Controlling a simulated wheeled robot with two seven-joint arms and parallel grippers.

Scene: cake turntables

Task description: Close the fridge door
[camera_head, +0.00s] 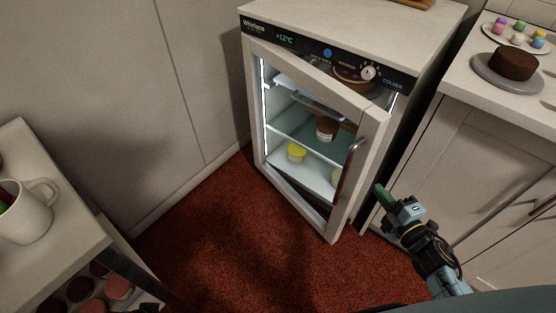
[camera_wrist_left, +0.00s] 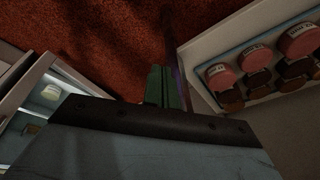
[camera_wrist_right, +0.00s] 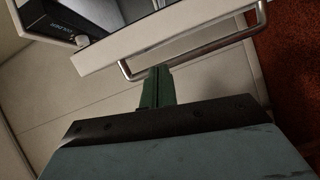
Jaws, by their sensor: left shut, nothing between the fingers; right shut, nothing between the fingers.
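The small white fridge (camera_head: 440,30) stands against the wall. Its glass-fronted door (camera_head: 369,135) is ajar, hinged at the left, with its right edge swung out from the body. A metal handle (camera_head: 350,165) runs down the door's right side; it also shows in the right wrist view (camera_wrist_right: 195,57). My right gripper (camera_head: 382,190) is shut and empty, to the right of the door's edge; its green fingertips (camera_wrist_right: 158,72) appear close to the handle, and contact is unclear. My left gripper (camera_wrist_left: 165,72) is shut and empty over the red carpet, outside the head view.
A counter (camera_head: 490,85) at the right holds a cake on a stand (camera_head: 493,76). Red carpet (camera_head: 240,245) is clear before the fridge. Tubs stand inside the fridge.

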